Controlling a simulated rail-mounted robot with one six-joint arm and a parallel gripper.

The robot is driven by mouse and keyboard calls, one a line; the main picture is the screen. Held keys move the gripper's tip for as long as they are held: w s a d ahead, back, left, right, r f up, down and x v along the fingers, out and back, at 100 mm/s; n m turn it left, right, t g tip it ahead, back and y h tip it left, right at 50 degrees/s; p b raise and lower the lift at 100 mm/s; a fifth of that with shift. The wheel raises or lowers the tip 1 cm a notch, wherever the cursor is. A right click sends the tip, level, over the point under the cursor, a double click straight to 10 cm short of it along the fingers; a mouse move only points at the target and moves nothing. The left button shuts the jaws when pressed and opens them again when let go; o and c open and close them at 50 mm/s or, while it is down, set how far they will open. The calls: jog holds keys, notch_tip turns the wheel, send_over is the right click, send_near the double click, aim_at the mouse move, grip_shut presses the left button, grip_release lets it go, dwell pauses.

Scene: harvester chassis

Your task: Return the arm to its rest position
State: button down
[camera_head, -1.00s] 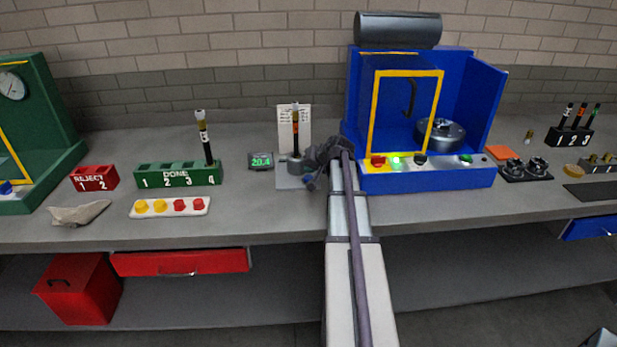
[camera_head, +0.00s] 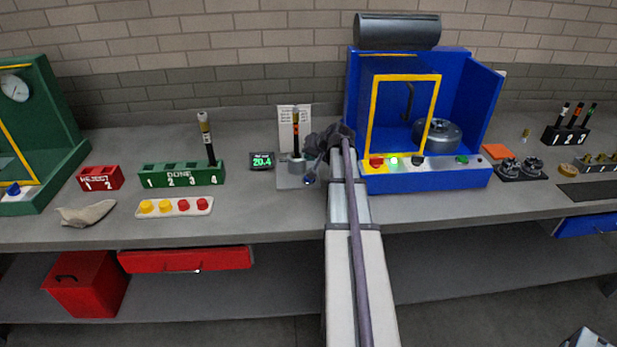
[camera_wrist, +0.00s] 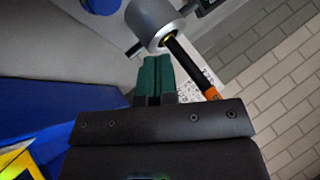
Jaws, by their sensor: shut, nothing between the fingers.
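My arm (camera_head: 350,235) reaches from the bottom of the head view over the bench to the grey stand, left of the blue machine. My gripper (camera_wrist: 153,76) shows in the wrist view as two teal fingers pressed together, with nothing between them. In the head view, the dark wrist hides most of the gripper. A vial with a black body and orange band (camera_head: 296,130) stands upright in the grey holder (camera_head: 297,164). In the wrist view the vial (camera_wrist: 190,65) and holder (camera_wrist: 153,22) are just beyond the fingers, apparently apart from them.
The blue machine (camera_head: 430,180) with its yellow-framed door stands close to the right of my wrist. A green DONE rack (camera_head: 181,176) holding one vial, a small display (camera_head: 261,161) and a red REJECT block (camera_head: 100,178) are to the left. The brick wall (camera_head: 230,60) is behind.

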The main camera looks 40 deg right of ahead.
jog(key=s+a+f+g, duration=0.1)
jog(key=s+a, duration=0.1)
jog(key=s+a+f+g, duration=0.1)
jog(key=s+a, duration=0.1)
jog(key=a, duration=0.1)
jog(key=s+a+f+n+g+y, duration=0.1)
jog(key=s+a, duration=0.1)
jog(key=a, duration=0.1)
jog(key=shift+s+a+f+g, duration=0.1)
jog(key=shift+s+a+g, duration=0.15)
jog(key=shift+s+g, duration=0.15)
jog(key=s+a+f+n+g, duration=0.1)
jog(key=s+a+n, duration=0.3)
jog(key=a, duration=1.3)
jog(key=s+a+f+n+g+h, duration=0.1)
jog(key=s+a+n+g, duration=0.3)
jog(key=a, duration=1.3)
jog(key=s, duration=0.2)
jog(key=shift+s, duration=0.3)
